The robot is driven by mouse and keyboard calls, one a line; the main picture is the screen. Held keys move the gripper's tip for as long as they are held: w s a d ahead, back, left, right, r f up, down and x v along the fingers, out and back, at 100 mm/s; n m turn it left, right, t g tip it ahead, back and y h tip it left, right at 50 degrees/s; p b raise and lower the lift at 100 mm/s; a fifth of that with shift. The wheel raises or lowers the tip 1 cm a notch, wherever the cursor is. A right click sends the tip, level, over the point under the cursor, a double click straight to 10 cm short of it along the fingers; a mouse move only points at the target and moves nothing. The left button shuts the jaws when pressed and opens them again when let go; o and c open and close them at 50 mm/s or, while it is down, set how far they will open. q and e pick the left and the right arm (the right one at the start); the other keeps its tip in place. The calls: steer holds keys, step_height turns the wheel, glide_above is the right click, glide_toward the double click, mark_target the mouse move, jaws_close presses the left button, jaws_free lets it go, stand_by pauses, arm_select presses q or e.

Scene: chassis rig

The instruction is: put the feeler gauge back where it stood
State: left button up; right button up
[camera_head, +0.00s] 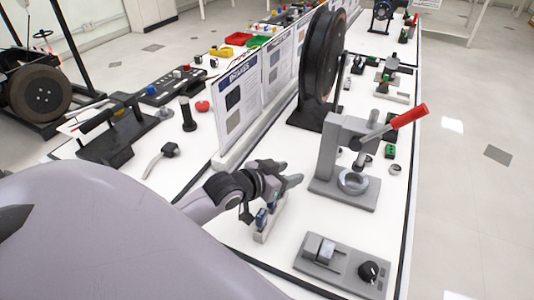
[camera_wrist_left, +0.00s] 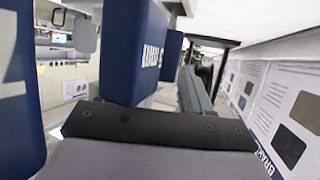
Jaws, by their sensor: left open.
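My left gripper (camera_head: 287,175) is open, with its fingers pointing right above the white bench, left of the grey press. A small pale stand (camera_head: 268,222) is just below it, holding small dark-blue pieces (camera_head: 261,218). In the left wrist view, large blue blocks with white lettering (camera_wrist_left: 135,50) fill the left and middle, very close to the camera. I cannot tell which piece, if any, is the feeler gauge. No held object shows clearly between the fingers. My right gripper is not in view.
The grey press (camera_head: 345,165) with its red-tipped lever stands right of the gripper. A grey fixture plate (camera_head: 345,266) lies in front. Upright information boards (camera_head: 240,95) and a large dark wheel (camera_head: 322,65) stand behind. White bench surface is clear between stand and press.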

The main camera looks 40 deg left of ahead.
arm_select(q)
steer(key=v, duration=1.2)
steer(key=shift+r, duration=0.1)
stand_by(0.4)
